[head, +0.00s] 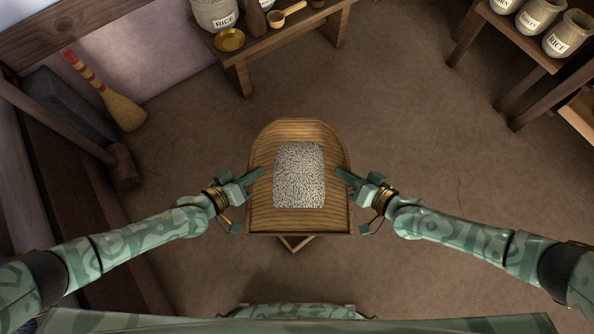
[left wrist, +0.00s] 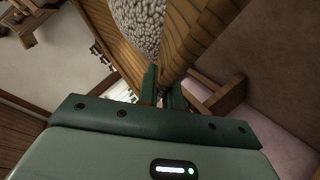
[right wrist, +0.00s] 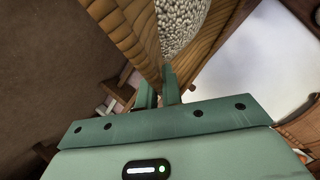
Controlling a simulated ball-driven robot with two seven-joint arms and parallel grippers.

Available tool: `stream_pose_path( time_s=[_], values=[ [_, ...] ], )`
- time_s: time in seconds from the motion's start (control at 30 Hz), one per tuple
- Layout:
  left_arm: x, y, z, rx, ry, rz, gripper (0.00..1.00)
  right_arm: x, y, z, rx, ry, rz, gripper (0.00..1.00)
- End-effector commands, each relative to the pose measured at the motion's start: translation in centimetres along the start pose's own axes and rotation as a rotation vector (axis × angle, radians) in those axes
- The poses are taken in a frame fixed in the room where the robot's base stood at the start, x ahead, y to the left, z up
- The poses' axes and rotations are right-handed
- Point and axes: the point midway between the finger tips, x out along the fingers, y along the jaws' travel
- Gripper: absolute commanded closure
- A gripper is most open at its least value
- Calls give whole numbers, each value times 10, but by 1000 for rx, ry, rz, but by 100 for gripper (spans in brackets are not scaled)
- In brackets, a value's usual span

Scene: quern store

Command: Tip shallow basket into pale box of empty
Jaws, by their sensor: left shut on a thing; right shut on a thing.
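The shallow basket (head: 258,216) is a light-brown slatted tray, rounded at its far end, in the middle of the head view. A heap of pale speckled grain (head: 299,175) lies in it. My left gripper (head: 256,175) is shut on its left wall, and my right gripper (head: 342,174) is shut on its right wall. The wrist views show the fingers on the basket's wall (left wrist: 185,45), with the grain (right wrist: 182,22) beyond it. A wooden corner (head: 296,245) shows under the basket's near edge; I cannot tell if it is the pale box, as the basket hides the rest.
A bench (head: 290,50) at the top holds a rice jar (head: 215,12), a brass dish (head: 229,40) and a ladle (head: 287,14). A shelf (head: 520,40) with several jars stands upper right. A broom (head: 120,108) and mallet (head: 122,165) are at left.

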Motion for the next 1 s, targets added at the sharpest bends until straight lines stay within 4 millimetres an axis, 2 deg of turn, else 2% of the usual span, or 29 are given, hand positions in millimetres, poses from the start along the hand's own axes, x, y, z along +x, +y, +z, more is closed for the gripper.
stream_pose_path(
  time_s=[0.03, 0.3, 0.6, 1.0],
  values=[
    [0, 5, 0, 6, 10, 11, 100, 0, -4, 0, -7, 10, -10, 100],
    [0, 5, 0, 15, 18, 15, 100, 0, -5, 0, -16, 18, -14, 100],
    [-9, 15, -5, 109, 123, 62, 100, -9, -15, -4, -112, 122, -56, 100],
    [-13, 20, -5, 157, 175, 85, 100, -14, -20, -5, -160, 174, -78, 100]
  ],
)
